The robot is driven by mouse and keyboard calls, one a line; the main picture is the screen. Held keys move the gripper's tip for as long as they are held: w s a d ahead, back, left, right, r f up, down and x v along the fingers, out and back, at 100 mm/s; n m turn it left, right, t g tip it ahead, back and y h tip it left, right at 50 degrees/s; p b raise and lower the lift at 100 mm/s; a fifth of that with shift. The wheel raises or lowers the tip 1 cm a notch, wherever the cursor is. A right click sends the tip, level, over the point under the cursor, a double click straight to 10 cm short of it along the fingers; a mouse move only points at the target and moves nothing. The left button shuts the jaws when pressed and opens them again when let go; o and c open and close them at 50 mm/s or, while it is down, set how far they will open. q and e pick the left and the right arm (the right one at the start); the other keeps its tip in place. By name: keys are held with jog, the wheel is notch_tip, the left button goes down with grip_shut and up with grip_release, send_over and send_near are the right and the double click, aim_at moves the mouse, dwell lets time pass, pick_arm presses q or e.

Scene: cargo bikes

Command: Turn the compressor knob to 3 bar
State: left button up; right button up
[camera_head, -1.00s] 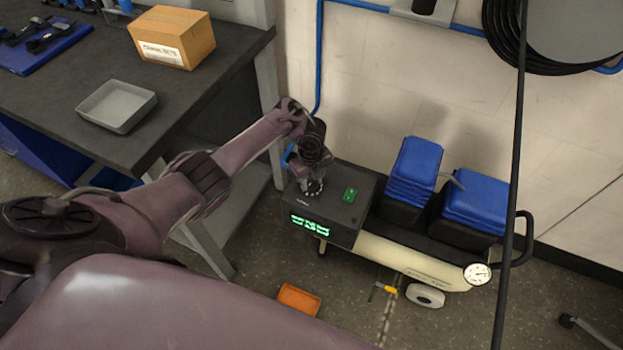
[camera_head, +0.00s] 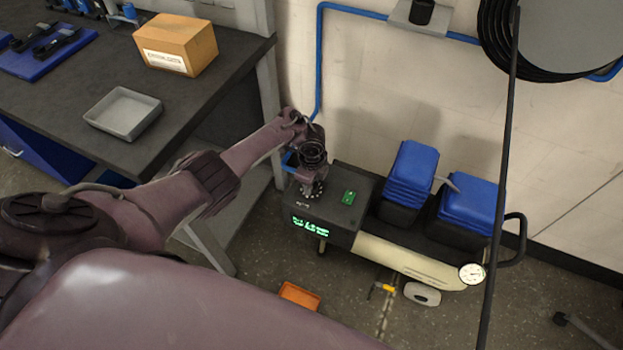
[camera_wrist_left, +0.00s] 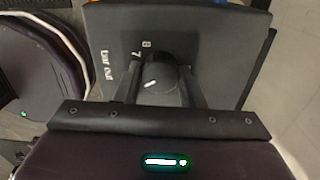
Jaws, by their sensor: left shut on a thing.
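The compressor (camera_head: 400,258) stands on the floor by the wall, with a dark control box (camera_head: 345,218) at its left end. A green-lit display (camera_head: 311,227) is on the box front; its digits are too small to read surely. My left gripper (camera_head: 309,186) points down onto the box top and hides most of the knob in the head view. In the left wrist view the round black knob (camera_wrist_left: 160,72) sits between the gripper's two fingers, which are shut on it. A short white mark shows on the knob. Beside it the panel reads 8, 7 and "bar out". My right gripper is out of view.
A green button (camera_head: 349,197) is right of the knob. Blue-topped pump parts (camera_head: 415,165) and a gauge (camera_head: 471,273) lie further right. A workbench (camera_head: 75,95) with a grey tray (camera_head: 124,113) and cardboard box (camera_head: 176,45) stands left. An orange tray (camera_head: 299,296) is on the floor.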

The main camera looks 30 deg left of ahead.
pick_arm(q)
jog(key=n+p, duration=0.2)
jog(key=n, duration=0.4)
jog(key=shift+r+n, duration=0.1)
jog(key=shift+n, duration=0.2)
jog(key=n+p, duration=0.2)
jog(key=n, duration=0.2)
jog(key=shift+n, duration=0.7)
jog(key=o, duration=1)
